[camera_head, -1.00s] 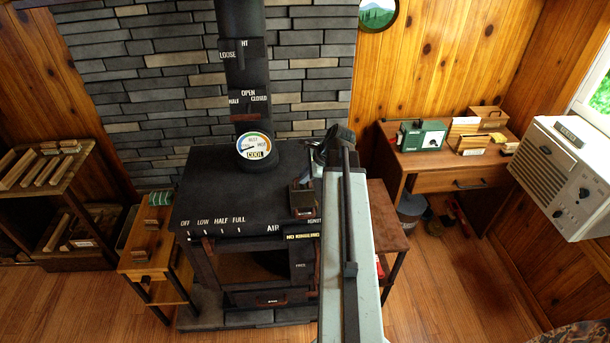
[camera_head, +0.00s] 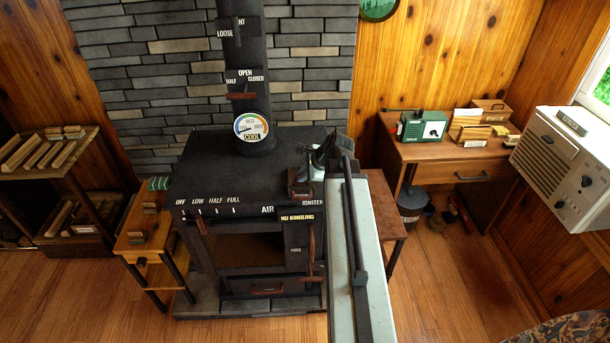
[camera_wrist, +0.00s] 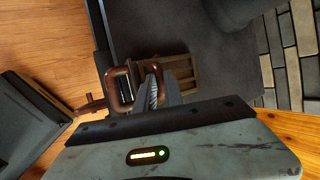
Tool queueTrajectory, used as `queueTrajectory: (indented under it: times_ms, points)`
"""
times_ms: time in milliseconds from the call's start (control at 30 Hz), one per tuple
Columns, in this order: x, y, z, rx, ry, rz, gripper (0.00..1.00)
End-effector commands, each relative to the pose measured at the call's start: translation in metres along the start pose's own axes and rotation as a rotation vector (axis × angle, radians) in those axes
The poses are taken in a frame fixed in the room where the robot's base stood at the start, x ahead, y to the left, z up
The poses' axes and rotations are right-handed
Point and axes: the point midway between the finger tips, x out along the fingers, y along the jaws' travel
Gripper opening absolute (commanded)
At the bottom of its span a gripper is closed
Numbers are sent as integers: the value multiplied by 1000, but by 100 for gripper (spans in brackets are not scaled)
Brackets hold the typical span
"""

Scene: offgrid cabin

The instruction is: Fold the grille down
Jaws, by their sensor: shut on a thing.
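My gripper (camera_head: 325,155) is over the right front corner of the black stove top (camera_head: 245,160). In the wrist view my gripper (camera_wrist: 160,88) is shut on a copper-brown loop, apparently a handle (camera_wrist: 153,72). Beside it on the left is a second copper-brown loop with pale bars behind it. A small slatted brown piece (camera_wrist: 185,75) lies on the stove top just beyond the fingers. It is too small and covered to tell which part is the grille or how far it is tilted.
The stove pipe (camera_head: 247,90) rises at the back with a round gauge (camera_head: 251,127). A small wooden side table (camera_head: 148,240) stands left of the stove. A desk with a green radio (camera_head: 422,126) and a white unit (camera_head: 560,160) are on the right. Floor in front is clear.

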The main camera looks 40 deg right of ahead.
Motion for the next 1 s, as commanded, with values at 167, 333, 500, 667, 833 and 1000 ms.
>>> queueTrajectory:
  times_ms: [167,333,500,667,833,1000]
  points:
    - [7,5,6,-7,-6,5,0]
    - [9,6,8,-11,-7,7,0]
    - [9,7,10,-12,-8,10,0]
    - [10,7,10,-13,-8,11,15]
    - [9,7,10,-12,-8,9,34]
    - [9,6,10,-12,-8,7,34]
